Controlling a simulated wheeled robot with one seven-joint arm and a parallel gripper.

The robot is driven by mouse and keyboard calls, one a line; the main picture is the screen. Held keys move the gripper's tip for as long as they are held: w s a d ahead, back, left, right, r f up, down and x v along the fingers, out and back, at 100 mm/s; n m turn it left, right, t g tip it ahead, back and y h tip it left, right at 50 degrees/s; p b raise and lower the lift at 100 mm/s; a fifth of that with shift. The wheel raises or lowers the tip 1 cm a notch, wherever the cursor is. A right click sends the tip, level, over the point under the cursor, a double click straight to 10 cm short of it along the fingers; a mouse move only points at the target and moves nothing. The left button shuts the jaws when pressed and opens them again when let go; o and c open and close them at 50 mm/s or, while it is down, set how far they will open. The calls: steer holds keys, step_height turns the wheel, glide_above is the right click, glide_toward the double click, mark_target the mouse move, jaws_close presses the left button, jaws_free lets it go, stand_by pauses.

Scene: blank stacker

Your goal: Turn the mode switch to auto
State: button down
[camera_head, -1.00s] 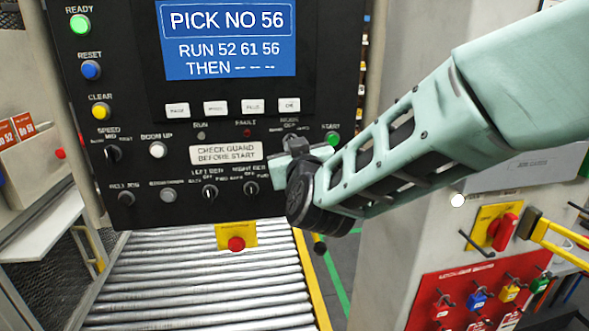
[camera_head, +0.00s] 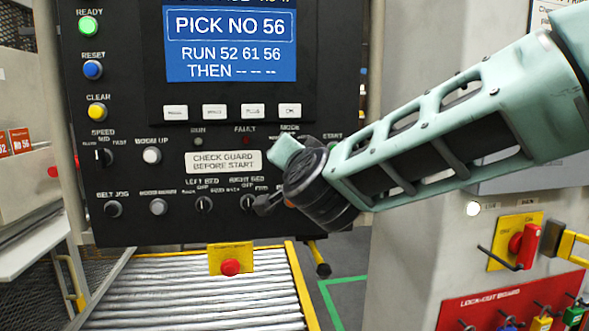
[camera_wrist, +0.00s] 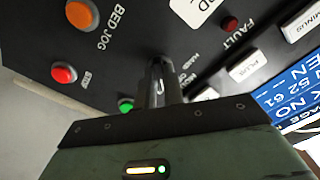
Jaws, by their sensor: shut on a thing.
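The control panel (camera_head: 130,225) fills the left and middle of the head view. Its MODE label (camera_head: 290,128) shows at the right, above my gripper; the wrist hides the mode switch below that label. In the wrist view my gripper (camera_wrist: 160,88) is shut on the mode switch, close to the panel face. The HAND lettering and part of another label show beside the fingers. The knob is mostly covered by the fingers, so I cannot tell which position it points to.
Close by are the START button, green in the wrist view (camera_wrist: 125,104), the red STOP button (camera_wrist: 64,73) and the orange BED JOG button (camera_wrist: 82,14). A roller conveyor (camera_head: 190,290) runs below the panel. A lock-out board (camera_head: 470,315) is at the lower right.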

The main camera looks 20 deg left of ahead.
steer(key=shift+m+b, duration=0.4)
steer(key=shift+m, duration=0.2)
steer(key=c, duration=1.5)
jaws_free()
steer(key=b+v, duration=0.3)
steer(key=v, duration=1.4)
steer(key=shift+s+d, duration=0.15)
steer(key=shift+d, duration=0.05)
steer(key=shift+f, duration=0.1)
